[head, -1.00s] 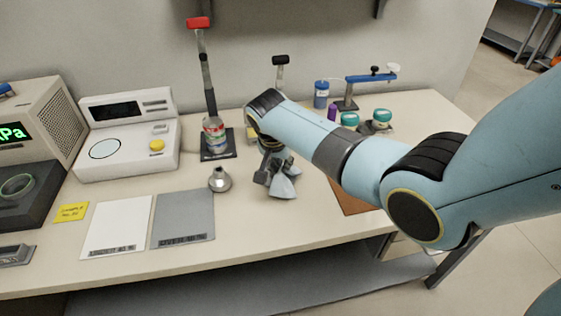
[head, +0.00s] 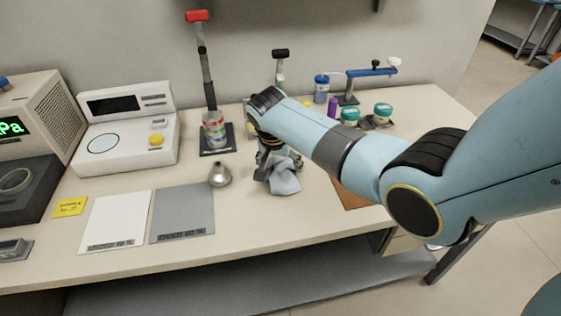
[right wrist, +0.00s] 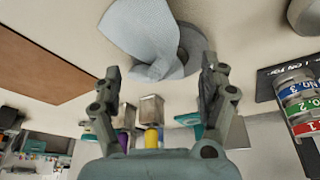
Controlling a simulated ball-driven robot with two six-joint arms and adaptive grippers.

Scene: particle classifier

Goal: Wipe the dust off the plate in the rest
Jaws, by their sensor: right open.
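A light blue-grey cloth (head: 284,178) lies crumpled on the bench beside my right gripper (head: 266,166). In the right wrist view the cloth (right wrist: 145,35) lies partly over a grey round disc (right wrist: 193,44), just beyond the fingertips. My right gripper (right wrist: 160,68) is open there, its fingers apart with nothing held between them. My right forearm and wrist hide part of the bench behind them in the head view. I cannot make out for sure which thing is the plate in its rest. My left gripper is out of view.
A small metal funnel-like piece (head: 220,175) stands left of the gripper. A striped stack (head: 214,130) stands on a black base behind it. White (head: 115,222) and grey (head: 183,212) mats lie front left. A brown mat (right wrist: 45,50) lies near the cloth.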

